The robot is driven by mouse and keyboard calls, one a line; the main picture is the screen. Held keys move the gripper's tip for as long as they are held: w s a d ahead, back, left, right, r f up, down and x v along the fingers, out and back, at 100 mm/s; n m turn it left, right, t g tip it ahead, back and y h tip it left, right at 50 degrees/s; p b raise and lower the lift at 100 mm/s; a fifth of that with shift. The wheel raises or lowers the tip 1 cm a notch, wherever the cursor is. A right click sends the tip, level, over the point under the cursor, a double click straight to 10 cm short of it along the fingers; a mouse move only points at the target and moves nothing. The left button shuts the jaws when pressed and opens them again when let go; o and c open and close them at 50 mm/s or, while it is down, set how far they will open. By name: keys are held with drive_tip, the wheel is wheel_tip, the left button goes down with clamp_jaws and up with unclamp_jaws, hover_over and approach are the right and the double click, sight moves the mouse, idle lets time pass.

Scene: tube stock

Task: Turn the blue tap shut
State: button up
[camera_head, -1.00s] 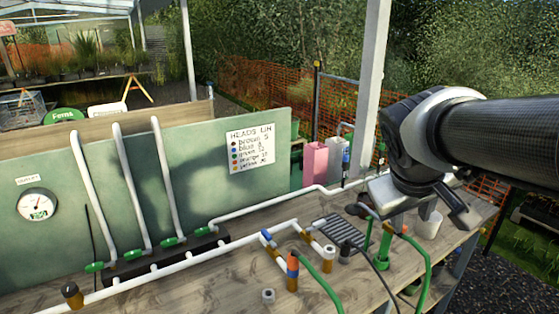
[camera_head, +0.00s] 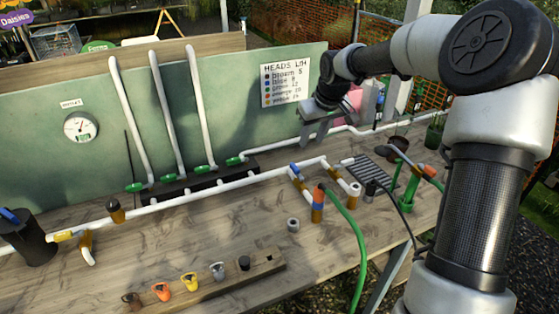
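A small blue tap handle (camera_head: 295,168) sits on a brown-orange branch of the white pipe, right of the middle of the bench. Another blue handle (camera_head: 12,215) sits at the black canister at the far left. My gripper (camera_head: 327,138) hangs over the back of the bench, behind and to the right of the middle blue handle, apart from it. Its two grey fingers are spread and nothing shows between them. An orange fitting with a blue band (camera_head: 317,205) and a green hose stands just in front of that handle.
A row of coloured plugs (camera_head: 190,282) sits in a wooden strip at the front. A grey ribbed grate (camera_head: 370,172) and green hose fittings lie to the right. The green board (camera_head: 230,120) with pipes and a gauge stands behind. Bare wood lies front left of the pipe.

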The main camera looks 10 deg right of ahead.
approach(297, 169)
drive_tip(key=p+x, duration=0.1)
drive_tip(key=x, duration=0.7)
drive_tip(key=shift+f, duration=0.15)
clamp_jaws()
